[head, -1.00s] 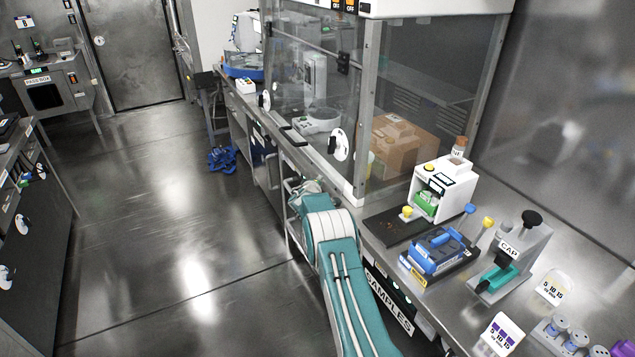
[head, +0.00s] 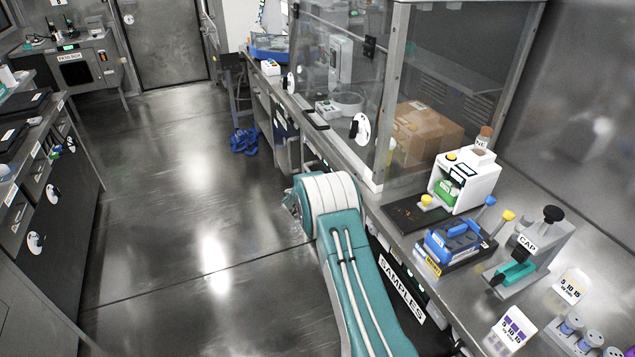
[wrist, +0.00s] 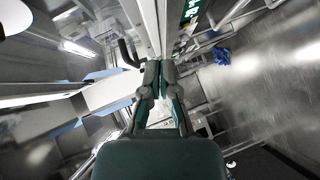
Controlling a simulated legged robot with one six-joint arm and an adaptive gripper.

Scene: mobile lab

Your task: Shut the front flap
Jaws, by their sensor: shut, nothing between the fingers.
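My gripper (wrist: 158,70) is shut and empty in the wrist view. Its fingertips are close to a pale panel edge, just right of a dark bent handle (wrist: 128,53); I cannot tell whether they touch. In the head view my gripper is hidden behind my teal and white arm, beside the bench front. A glass-fronted enclosure (head: 335,70) stands on the bench. A dark handle (head: 312,119) lies along the bench edge before it. I cannot tell for certain which part is the front flap, or how far open it is.
A white device (head: 466,178), a blue rack (head: 452,243) and a CAP press (head: 530,255) stand on the bench to the right. A SAMPLES label (head: 401,290) marks the bench front. Blue crumpled material (head: 244,141) lies on the floor. Open floor (head: 190,220) is at left.

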